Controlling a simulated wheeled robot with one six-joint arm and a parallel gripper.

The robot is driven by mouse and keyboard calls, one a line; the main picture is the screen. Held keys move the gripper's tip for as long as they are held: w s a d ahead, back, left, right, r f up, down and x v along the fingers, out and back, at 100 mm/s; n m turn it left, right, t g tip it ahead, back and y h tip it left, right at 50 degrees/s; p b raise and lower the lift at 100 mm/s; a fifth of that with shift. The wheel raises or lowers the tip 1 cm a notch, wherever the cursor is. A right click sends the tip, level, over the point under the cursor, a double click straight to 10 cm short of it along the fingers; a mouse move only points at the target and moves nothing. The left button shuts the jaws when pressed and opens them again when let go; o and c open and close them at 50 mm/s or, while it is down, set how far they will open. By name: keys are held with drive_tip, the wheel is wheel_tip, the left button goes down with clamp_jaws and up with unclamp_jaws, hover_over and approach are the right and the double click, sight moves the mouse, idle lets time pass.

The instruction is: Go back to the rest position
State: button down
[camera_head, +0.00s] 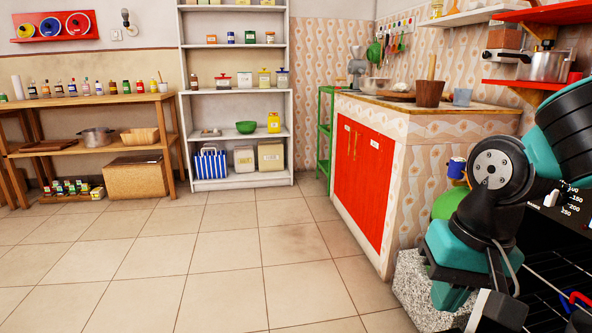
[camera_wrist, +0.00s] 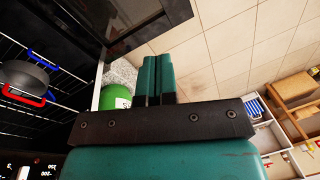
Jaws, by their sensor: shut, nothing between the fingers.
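My gripper (camera_wrist: 158,62) has teal fingers that lie side by side, closed with nothing between them. In the head view my gripper (camera_head: 449,300) is low at the right, below my dark wrist, pointing down beside a speckled grey block. A dark pot (camera_wrist: 25,76) sits on a wire rack at the left of the wrist view, apart from the fingers. Red and blue pieces show at its sides.
A counter with red doors (camera_head: 362,171) stands close beyond my arm. A dark panel (camera_wrist: 125,18) lies near the fingers, and a green rounded object (camera_wrist: 115,98) is beside them. A white shelf unit (camera_head: 237,73) stands at the back. The tiled floor (camera_head: 230,262) is clear.

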drive_tip(key=s+a+r+n+y, duration=0.25)
drive_tip(key=s+a+n, duration=0.35)
drive_tip(key=s+n, duration=0.35)
wheel_tip(320, 180, up, 32)
drive_tip(key=p, duration=3.2)
drive_tip(key=shift+w+m+g, duration=0.2)
drive_tip(key=shift+m+g, duration=0.15)
drive_tip(key=shift+g, duration=0.05)
drive_tip(key=shift+d+f, duration=0.1)
